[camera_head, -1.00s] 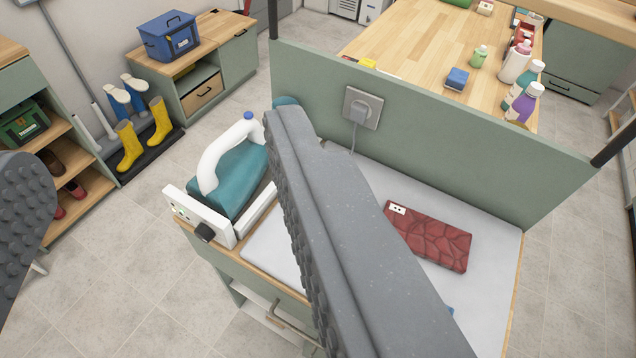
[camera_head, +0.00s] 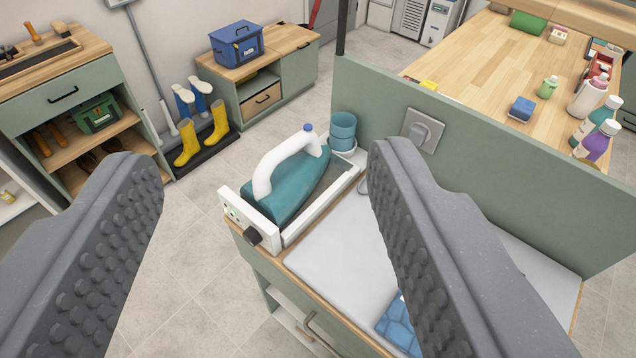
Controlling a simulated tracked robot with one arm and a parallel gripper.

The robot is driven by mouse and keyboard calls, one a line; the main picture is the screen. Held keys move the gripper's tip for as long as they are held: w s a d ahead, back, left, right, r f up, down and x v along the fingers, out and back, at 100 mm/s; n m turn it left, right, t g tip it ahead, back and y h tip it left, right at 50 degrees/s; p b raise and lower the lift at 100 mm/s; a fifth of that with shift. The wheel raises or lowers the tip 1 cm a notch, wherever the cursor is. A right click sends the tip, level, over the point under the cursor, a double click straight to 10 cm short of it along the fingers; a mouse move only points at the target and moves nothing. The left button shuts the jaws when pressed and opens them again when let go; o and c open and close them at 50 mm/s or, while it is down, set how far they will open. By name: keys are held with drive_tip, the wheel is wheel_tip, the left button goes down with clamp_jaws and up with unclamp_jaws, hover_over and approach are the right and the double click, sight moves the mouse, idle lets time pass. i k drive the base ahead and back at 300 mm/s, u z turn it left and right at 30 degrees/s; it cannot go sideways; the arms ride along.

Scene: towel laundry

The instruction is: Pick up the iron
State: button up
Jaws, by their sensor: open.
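The iron (camera_head: 302,181) has a teal body, a white arched handle and a blue knob. It rests in a white holder (camera_head: 256,222) with a black dial, at the left end of the ironing table (camera_head: 329,252). My gripper (camera_head: 258,172) is open and empty, with its two grey studded fingers spread wide. The iron shows between the fingers, farther off and nearer the right finger. The handle is in full view. The right finger hides part of the table.
A green panel (camera_head: 480,165) with a socket (camera_head: 423,130) stands behind the table. A teal cup (camera_head: 343,128) stands behind the iron. A folded blue cloth (camera_head: 399,324) lies partly behind the right finger. Floor left of the table is clear.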

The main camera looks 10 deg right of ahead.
sight(280, 185)
drive_tip(key=k, duration=0.55)
drive_tip(key=u, duration=0.55)
drive_tip(key=i, duration=1.45)
drive_tip(key=z, duration=0.55)
